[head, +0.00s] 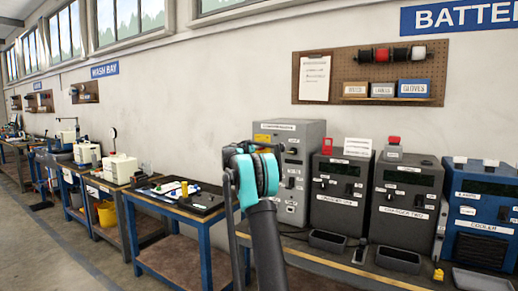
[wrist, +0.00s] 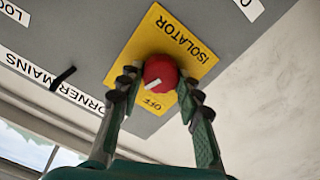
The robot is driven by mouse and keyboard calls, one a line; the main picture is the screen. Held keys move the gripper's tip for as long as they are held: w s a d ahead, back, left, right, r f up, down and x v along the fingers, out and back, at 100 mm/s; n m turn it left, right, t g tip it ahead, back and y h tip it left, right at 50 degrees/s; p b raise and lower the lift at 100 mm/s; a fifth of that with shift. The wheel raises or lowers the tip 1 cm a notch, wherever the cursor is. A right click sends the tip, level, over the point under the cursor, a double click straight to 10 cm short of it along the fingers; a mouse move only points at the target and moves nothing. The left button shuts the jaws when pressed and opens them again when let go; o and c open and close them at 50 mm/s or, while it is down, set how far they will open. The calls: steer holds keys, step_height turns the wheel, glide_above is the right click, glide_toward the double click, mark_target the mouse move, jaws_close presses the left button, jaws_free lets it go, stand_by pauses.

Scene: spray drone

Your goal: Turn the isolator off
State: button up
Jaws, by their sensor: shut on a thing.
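The isolator's red round knob (wrist: 161,72) sits on a yellow plate (wrist: 187,40) marked ISOLATOR and OFF in the wrist view. A white pointer mark on the knob aims down-left in the picture, roughly toward the OFF lettering. My gripper (wrist: 162,80) is shut on the knob, one dark ribbed finger on each side. In the head view the yellow plate (head: 262,138) shows on the upper left of a tall grey cabinet (head: 312,150). My teal and black arm stands in front of that cabinet, and the knob and fingers cannot be made out there.
A black lever (wrist: 63,78) and a CORNER MAINS label (wrist: 40,78) are beside the plate. Dark charger units (head: 340,190) and a blue cooler (head: 478,215) stand right of the cabinet. A blue-framed bench (head: 165,205) with small items stands to the left.

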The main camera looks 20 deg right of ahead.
steer(key=n, duration=1.2)
steer(key=shift+w+a+f+n, duration=0.1)
steer(key=shift+a+f+n, duration=0.1)
steer(key=shift+n, duration=0.1)
stand_by(0.4)
steer(key=o, duration=1.2)
steer(key=shift+c, duration=0.2)
steer(key=v, duration=1.2)
steer(key=shift+d, duration=0.1)
